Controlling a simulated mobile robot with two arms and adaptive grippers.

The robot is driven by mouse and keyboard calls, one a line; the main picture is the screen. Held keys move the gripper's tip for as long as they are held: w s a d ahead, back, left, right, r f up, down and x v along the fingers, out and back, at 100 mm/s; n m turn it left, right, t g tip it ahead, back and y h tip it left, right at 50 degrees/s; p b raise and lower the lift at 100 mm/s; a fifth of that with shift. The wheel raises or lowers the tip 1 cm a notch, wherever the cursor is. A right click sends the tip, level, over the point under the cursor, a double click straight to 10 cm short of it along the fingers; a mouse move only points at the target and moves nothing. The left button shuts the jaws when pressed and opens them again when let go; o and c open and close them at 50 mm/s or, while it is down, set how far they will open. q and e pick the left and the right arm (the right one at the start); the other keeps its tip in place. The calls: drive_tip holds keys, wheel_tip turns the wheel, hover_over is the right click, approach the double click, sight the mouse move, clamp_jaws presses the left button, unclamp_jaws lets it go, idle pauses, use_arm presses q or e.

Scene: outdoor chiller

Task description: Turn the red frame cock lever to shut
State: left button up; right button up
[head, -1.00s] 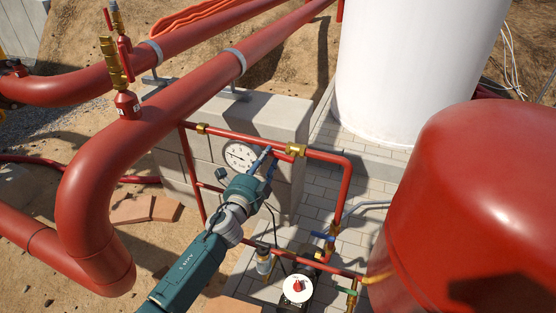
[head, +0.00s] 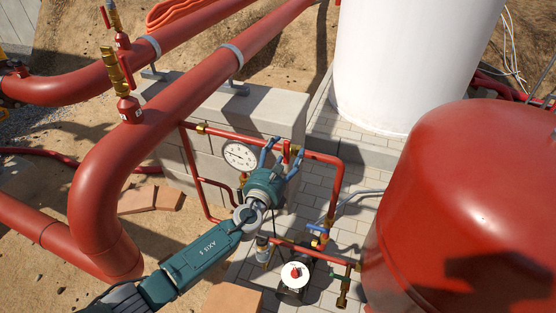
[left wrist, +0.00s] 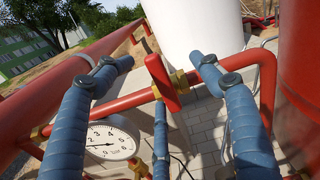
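The red frame cock lever (head: 286,152) stands up across the thin red pipe (head: 322,157), beside a brass fitting. In the left wrist view the lever (left wrist: 163,83) is a flat red bar slanting across the pipe, with brass (left wrist: 178,80) behind it. My left gripper (head: 283,153) is at the lever with its blue fingers apart. In the wrist view the left gripper (left wrist: 161,62) has one finger on each side of the lever, with visible gaps. A third blue finger (left wrist: 160,135) shows below the lever. My right gripper is out of view.
A pressure gauge (head: 240,156) sits just left of the fingers. A block wall (head: 235,115) stands behind the pipe frame. A large red tank (head: 470,200) is at right, a white tank (head: 415,60) behind. A blue-handled valve (head: 318,228) and a pump (head: 295,275) are below.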

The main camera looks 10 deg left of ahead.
use_arm(q)
drive_tip(key=shift+s+a+r, duration=0.1)
drive_tip(key=shift+a, duration=0.15)
drive_tip(key=shift+s+a+p, duration=0.15)
drive_tip(key=shift+s+p, duration=0.15)
drive_tip(key=shift+s, duration=0.15)
drive_tip(key=s, duration=0.3)
drive_tip(key=s+a+p, duration=0.1)
drive_tip(key=s, duration=0.1)
drive_tip(key=shift+s+a, duration=0.1)
drive_tip(key=shift+s, duration=0.3)
drive_tip(key=s+a, duration=0.2)
drive_tip(key=s, duration=0.9)
drive_tip(key=shift+s+a, duration=0.15)
drive_tip(key=shift+s, duration=0.25)
